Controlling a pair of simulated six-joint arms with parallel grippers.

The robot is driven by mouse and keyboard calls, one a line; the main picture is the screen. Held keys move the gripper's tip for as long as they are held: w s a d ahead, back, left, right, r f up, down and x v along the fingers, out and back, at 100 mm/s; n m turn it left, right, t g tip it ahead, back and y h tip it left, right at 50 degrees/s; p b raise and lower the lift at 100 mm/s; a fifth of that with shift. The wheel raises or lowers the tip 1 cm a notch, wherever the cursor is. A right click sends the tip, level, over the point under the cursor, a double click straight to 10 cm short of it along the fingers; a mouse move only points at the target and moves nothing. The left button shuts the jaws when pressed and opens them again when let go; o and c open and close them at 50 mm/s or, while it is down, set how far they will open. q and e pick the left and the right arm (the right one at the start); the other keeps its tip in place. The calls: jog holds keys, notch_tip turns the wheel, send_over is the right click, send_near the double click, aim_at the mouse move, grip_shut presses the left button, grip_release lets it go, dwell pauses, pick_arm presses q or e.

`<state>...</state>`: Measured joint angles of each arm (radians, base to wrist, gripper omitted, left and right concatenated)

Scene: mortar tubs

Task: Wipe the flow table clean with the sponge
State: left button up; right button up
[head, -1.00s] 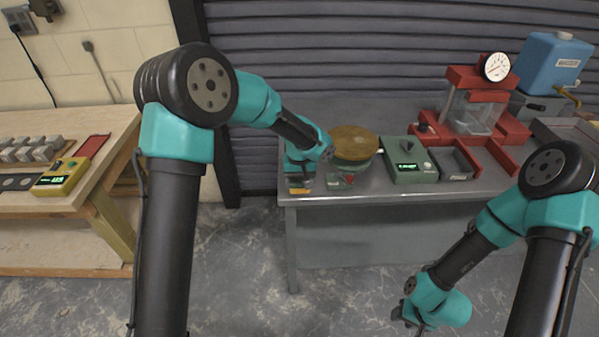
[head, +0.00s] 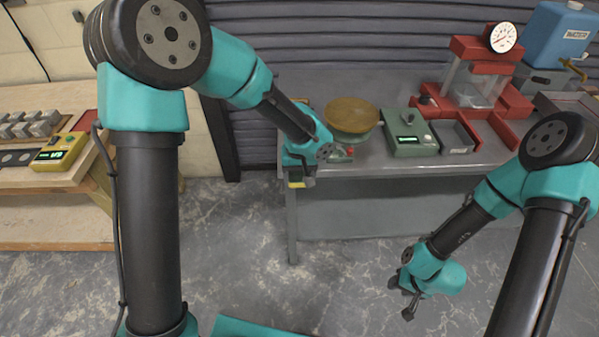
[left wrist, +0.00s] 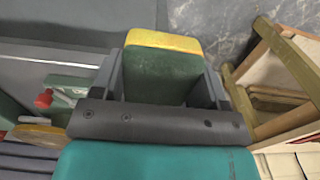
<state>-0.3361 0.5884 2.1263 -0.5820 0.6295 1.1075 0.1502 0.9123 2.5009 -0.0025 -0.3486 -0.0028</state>
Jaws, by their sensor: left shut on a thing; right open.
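The flow table (head: 352,114) has a round brownish-gold top on a green base, at the left part of the grey metal bench. My left gripper (head: 298,180) is shut on the sponge, low at the bench's front left edge, left of and nearer than the flow table. The sponge (left wrist: 165,65) is green with a yellow layer and sits between the fingers in the left wrist view; only its yellow part (head: 297,185) shows in the head view. The flow table's edge shows at the lower left of the left wrist view (left wrist: 38,138). My right gripper (head: 410,300) is open and empty, over the floor in front of the bench.
A green control box (head: 410,134) stands right of the flow table, with a dark tray (head: 453,138) beside it. A red press with a gauge (head: 480,85) and a blue water tank (head: 556,38) stand further right. A wooden table (head: 40,205) is at left.

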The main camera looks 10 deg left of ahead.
pick_arm(q)
jog(key=o, duration=0.4)
jog(key=shift+c, duration=1.4)
jog(key=w+a+r+m, duration=0.2)
jog(key=w+a+m, duration=0.4)
jog(key=a, duration=0.2)
jog(key=shift+w+a+r, duration=0.3)
jog(key=shift+a+r, duration=0.05)
jog(key=shift+a, duration=0.05)
